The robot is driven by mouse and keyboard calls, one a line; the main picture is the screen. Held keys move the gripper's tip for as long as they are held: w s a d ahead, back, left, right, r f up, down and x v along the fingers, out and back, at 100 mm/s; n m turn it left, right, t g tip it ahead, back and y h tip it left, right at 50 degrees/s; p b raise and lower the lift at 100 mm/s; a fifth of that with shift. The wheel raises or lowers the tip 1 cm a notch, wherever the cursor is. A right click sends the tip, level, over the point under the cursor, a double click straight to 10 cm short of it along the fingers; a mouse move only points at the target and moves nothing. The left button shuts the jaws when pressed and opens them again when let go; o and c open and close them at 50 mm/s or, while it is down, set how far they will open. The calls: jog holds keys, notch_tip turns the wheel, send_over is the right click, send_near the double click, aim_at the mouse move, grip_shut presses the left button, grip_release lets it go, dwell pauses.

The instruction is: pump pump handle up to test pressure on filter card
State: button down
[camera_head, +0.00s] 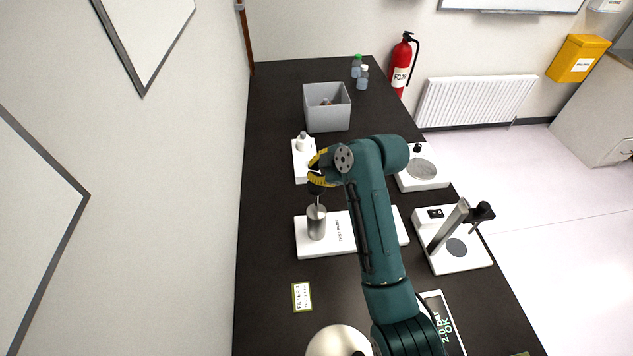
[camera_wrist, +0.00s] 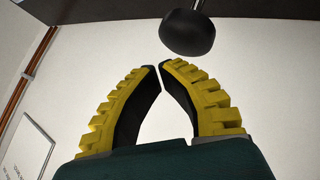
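The test pump is a metal cylinder (camera_head: 317,224) standing upright on a white base (camera_head: 338,245) lettered as a test pump. A thin rod rises from its top to a dark knob, the pump handle (camera_head: 316,188). In the wrist view the round black handle (camera_wrist: 188,33) shows close by, just past my fingertips and apart from them. My gripper (camera_head: 312,170), with yellow ridged fingers, is above the pump; its fingertips (camera_wrist: 158,67) nearly meet, with nothing between them. A filter card (camera_head: 302,297), labelled FILTER 1, lies on the bench in front of the pump.
A display (camera_head: 443,320) reads 2.0 bar OK at the bench's front right. A white device (camera_head: 302,165) and a grey bin (camera_head: 328,120) stand behind the pump. Two white stands (camera_head: 425,180) (camera_head: 475,258) are at right. My arm covers part of the pump base.

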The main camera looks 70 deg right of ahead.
aim_at(316, 188)
jog(key=shift+f, duration=0.4)
jog(key=shift+f+b, duration=1.8)
jog(key=shift+f, duration=1.4)
dwell(2.1)
jog(key=shift+r, duration=0.2)
jog(key=shift+r+p, duration=2.6)
jog(key=shift+r, duration=0.8)
jog(key=shift+r+p, duration=1.85)
jog(key=shift+r, duration=0.65)
